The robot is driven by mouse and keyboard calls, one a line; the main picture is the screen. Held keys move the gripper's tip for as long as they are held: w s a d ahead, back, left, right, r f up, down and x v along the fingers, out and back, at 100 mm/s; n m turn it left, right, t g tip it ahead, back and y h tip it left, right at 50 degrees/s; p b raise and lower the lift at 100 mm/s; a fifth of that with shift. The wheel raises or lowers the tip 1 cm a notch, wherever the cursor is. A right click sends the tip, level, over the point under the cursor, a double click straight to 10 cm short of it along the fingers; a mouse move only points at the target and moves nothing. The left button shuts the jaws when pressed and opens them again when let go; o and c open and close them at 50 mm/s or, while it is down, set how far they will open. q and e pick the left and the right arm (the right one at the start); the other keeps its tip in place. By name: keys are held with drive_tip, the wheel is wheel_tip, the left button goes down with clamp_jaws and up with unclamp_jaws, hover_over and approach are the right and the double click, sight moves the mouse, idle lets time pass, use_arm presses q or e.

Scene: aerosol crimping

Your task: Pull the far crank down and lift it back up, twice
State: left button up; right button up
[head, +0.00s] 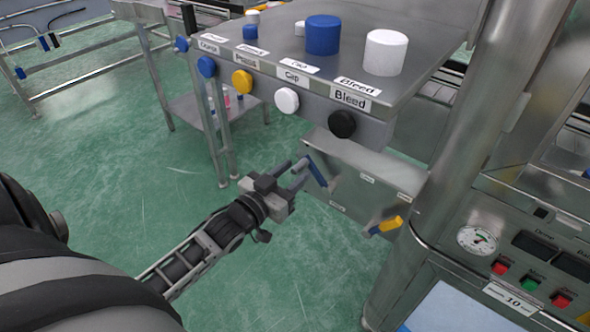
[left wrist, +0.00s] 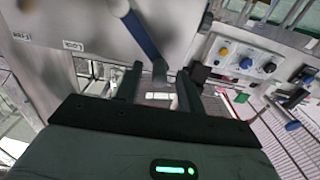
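The far crank (head: 317,171) has a blue handle and hangs on the side of the grey metal box below the shelf. In the left wrist view its blue handle (left wrist: 141,35) slants down toward the space between my fingertips. My left gripper (head: 294,174) is just left of the handle in the head view. Its two fingers (left wrist: 160,86) stand apart, so it is open. Whether a finger touches the handle I cannot tell. My right gripper is not in view.
Above is a metal shelf with blue, yellow, white and black knobs; its "Bleed" knob (head: 342,124) is nearest the box. A thick steel column (head: 455,130) and a control panel with a gauge (head: 477,240) stand at right. Green floor (head: 130,190) is open at left.

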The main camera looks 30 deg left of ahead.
use_arm(q)
drive_tip(key=shift+w, duration=0.7)
clamp_jaws()
drive_tip(key=shift+f, duration=0.1)
